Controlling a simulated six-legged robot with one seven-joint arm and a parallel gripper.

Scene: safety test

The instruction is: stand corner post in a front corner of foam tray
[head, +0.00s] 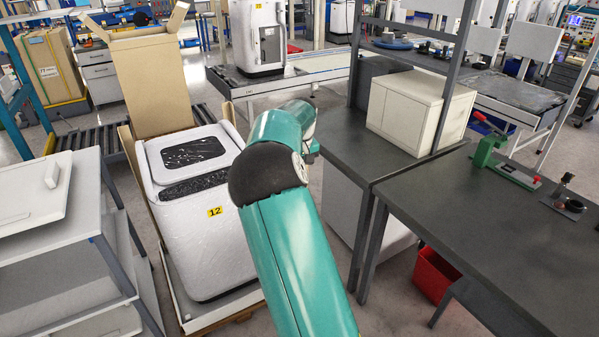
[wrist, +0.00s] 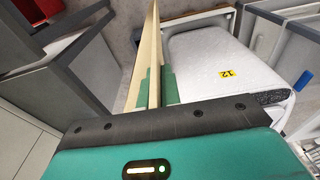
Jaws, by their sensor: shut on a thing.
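My gripper (wrist: 155,88) is shut on a long tan corner post (wrist: 154,45) in the wrist view; the green pads lie on both sides of it. The post runs away from the gripper, and its far end is out of frame. In the head view, my arm hides the gripper and the held post. The white foam tray (head: 222,312) lies low under a white wrapped machine marked 12 (head: 213,240), left of my arm. The machine also shows in the wrist view (wrist: 205,65), right of the post. The tray's front right corner is partly behind my arm.
A tall tan cardboard panel (head: 150,85) stands behind the machine. A grey cabinet with panels (head: 60,240) is close on the left. A dark workbench (head: 470,215) with a white box (head: 415,108) is on the right. A red bin (head: 435,275) sits below it.

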